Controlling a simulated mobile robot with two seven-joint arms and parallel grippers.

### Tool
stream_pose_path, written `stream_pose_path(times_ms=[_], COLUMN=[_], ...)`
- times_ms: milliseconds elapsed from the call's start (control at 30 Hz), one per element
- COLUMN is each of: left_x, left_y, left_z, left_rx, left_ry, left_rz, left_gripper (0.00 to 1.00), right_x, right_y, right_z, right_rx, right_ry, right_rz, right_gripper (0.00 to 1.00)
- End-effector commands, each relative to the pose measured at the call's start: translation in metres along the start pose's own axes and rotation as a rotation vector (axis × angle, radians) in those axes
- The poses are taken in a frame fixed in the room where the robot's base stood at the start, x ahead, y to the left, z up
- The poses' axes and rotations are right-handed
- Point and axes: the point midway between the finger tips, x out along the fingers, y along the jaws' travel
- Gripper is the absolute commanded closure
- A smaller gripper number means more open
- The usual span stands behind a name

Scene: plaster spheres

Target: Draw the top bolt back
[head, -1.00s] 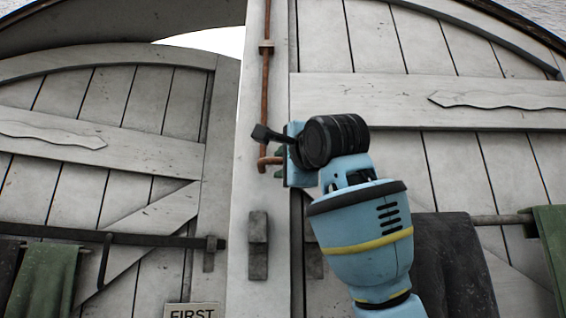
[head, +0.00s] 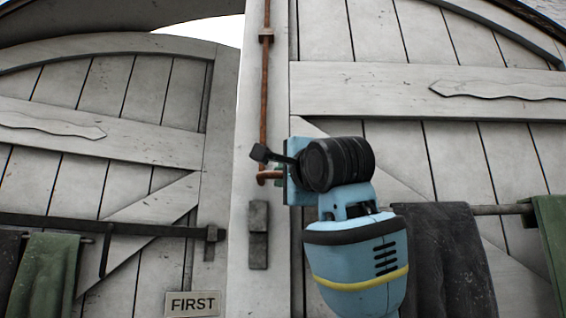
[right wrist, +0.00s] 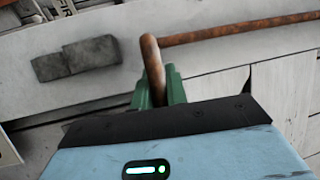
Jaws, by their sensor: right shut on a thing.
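The top bolt (head: 264,105) is a rusty copper-brown rod. It runs upright along the pale centre edge of the door, and its upper end is out of the head view. Its lower end bends sideways into a short handle. My right gripper (head: 279,177) is at that handle, its green fingers mostly hidden behind my blue hand. In the right wrist view, the green fingers (right wrist: 158,90) are shut around the bent handle (right wrist: 153,62), with the rod (right wrist: 240,29) leading off to the right. My left gripper is not in view.
A small bracket (head: 266,37) holds the rod higher up. A dark metal block (head: 258,235) sits on the door edge just below the handle. A dark bar (head: 130,226) crosses the left leaf. Dark and green cloths (head: 448,260) hang from a rail at right. A sign (head: 192,304) reads FIRST.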

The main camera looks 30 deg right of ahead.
Motion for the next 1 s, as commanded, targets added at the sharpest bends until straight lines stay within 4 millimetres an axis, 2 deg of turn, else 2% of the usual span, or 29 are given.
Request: stream_pose_path(times_ms=[33, 333, 367, 500, 833, 1000], left_x=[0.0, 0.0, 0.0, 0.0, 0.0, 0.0], left_y=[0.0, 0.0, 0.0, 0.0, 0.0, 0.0], left_z=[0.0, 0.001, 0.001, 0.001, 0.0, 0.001], left_rx=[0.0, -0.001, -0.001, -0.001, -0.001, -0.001], left_ry=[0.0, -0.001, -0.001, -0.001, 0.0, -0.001], left_rz=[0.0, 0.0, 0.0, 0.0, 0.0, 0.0], left_gripper=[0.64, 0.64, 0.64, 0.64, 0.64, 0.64], right_x=[0.0, 0.002, 0.002, 0.002, -0.002, -0.018], right_y=[0.005, 0.01, 0.01, 0.01, 0.005, 0.005], right_z=[0.001, 0.002, 0.003, 0.003, 0.001, 0.002], right_rx=[0.001, 0.0, 0.0, 0.0, 0.001, 0.001], right_ry=[-0.002, -0.003, -0.003, -0.003, -0.001, -0.003], right_rz=[0.01, 0.019, 0.02, 0.018, 0.009, 0.007], right_gripper=[1.0, 1.0, 0.83, 0.65, 0.64, 0.64])
